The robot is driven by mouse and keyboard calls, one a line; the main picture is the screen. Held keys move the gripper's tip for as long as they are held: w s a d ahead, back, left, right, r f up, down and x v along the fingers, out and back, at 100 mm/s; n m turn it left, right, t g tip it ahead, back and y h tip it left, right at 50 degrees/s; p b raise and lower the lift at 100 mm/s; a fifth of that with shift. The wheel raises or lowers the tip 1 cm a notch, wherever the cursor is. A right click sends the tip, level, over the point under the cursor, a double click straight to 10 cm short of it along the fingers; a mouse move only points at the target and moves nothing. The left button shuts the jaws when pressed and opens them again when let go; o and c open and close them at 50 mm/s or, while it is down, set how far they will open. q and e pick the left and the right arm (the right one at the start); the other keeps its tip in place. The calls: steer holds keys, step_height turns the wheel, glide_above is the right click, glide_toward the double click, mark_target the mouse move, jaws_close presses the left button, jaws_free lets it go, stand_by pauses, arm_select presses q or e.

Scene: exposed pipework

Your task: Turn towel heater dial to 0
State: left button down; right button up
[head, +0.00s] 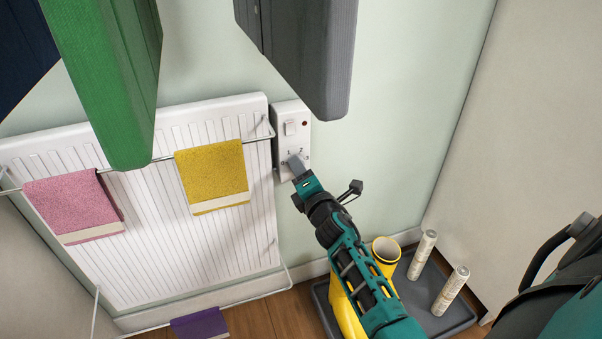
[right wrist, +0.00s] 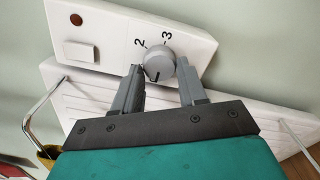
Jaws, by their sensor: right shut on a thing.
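The towel heater dial (right wrist: 160,62) is a round grey knob on a white control panel (head: 291,115). In the right wrist view the digits 2 and 3 show beside its rim, and a dark mark lies on its lower left part. Other digits there are hidden by my fingers. In the head view the digits 1 and 2 show just above the dial. My right gripper (head: 297,163) has its two grey fingers on either side of the dial, closed on it; it also shows in the right wrist view (right wrist: 163,82). My left gripper is not in view.
A white radiator (head: 150,245) with a rail holds a pink towel (head: 72,205) and a yellow towel (head: 212,172). Yellow boots (head: 345,310) and two rolls stand on a dark tray (head: 408,290) below right.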

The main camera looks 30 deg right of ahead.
steer(key=shift+r, duration=0.15)
steer(key=o, duration=1.1)
steer(key=shift+c, duration=0.2)
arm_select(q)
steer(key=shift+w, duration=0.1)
